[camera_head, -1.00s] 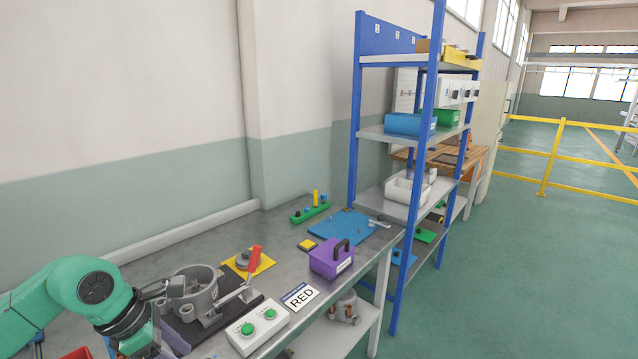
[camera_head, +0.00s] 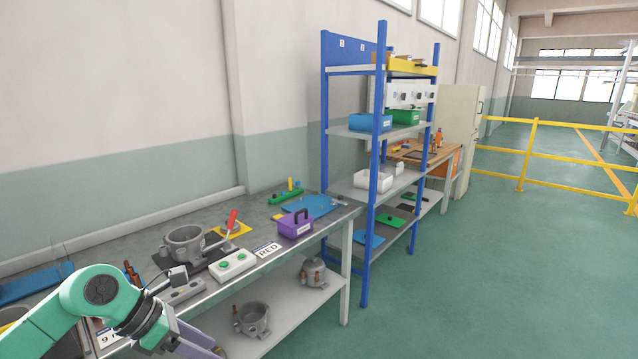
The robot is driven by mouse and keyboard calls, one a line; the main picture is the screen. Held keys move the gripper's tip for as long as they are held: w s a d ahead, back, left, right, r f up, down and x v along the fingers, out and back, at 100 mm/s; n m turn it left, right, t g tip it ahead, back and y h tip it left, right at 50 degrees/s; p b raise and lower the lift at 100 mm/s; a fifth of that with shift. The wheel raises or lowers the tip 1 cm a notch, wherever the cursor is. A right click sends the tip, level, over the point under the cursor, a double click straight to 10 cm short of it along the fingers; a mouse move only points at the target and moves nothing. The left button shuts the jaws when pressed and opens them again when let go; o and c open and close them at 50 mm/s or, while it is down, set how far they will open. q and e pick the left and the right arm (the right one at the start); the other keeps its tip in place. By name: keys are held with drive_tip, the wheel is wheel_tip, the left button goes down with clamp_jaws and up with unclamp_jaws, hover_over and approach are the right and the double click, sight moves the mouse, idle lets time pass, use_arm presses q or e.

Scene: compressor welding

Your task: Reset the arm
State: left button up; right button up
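My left arm, green with a dark wrist, comes in from the lower left in the head view. My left gripper (camera_head: 205,348) is at the bottom edge, in front of the workbench (camera_head: 135,231). Its grey-violet fingers are partly cut off by the frame, and I cannot tell whether they are open or shut. My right gripper is not in view.
A blue shelving rack (camera_head: 375,190) stands beyond; green floor at right is clear.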

use_arm(q)
drive_tip(key=w+f+n+t+h, duration=0.5)
drive_tip(key=w+f+n+t, duration=0.2)
drive_tip(key=w+n, duration=0.55)
drive_tip(key=s+a+f+n+t+y, duration=0.1)
drive_tip(key=s+a+f+n+y, duration=0.15)
drive_tip(key=f+n, duration=0.45)
drive_tip(key=s+a+f+n+y, duration=0.2)
drive_tip(key=a+f+n+y, duration=0.15)
drive_tip(key=f+n, duration=0.4)
drive_tip(key=s+a+f+n+t+y, duration=0.15)
drive_tip(key=a+f+n, duration=0.25)
drive_tip(key=f, duration=0.6)
drive_tip(key=s+a+f+n+g+y, duration=0.1)
drive_tip(key=s+f+n+g+y, duration=0.55)
drive_tip(key=s+f, duration=1)
drive_tip(key=s+d+f+n+g+h, duration=0.1)
drive_tip(key=s+f+n, duration=0.1)
drive_tip(key=s, duration=0.5)
drive_tip(key=s+d+f+n+g, duration=0.2)
drive_tip(key=s+f, duration=0.1)
drive_tip(key=s, duration=0.5)
drive_tip(key=s+d+f+n+g+h, duration=0.1)
drive_tip(key=s+f+n, duration=0.1)
drive_tip(key=s, duration=0.6)
drive_tip(key=shift+s+d+f+g+h, duration=0.3)
drive_tip(key=shift+d+f+g, duration=0.1)
drive_tip(key=shift+f, duration=0.1)
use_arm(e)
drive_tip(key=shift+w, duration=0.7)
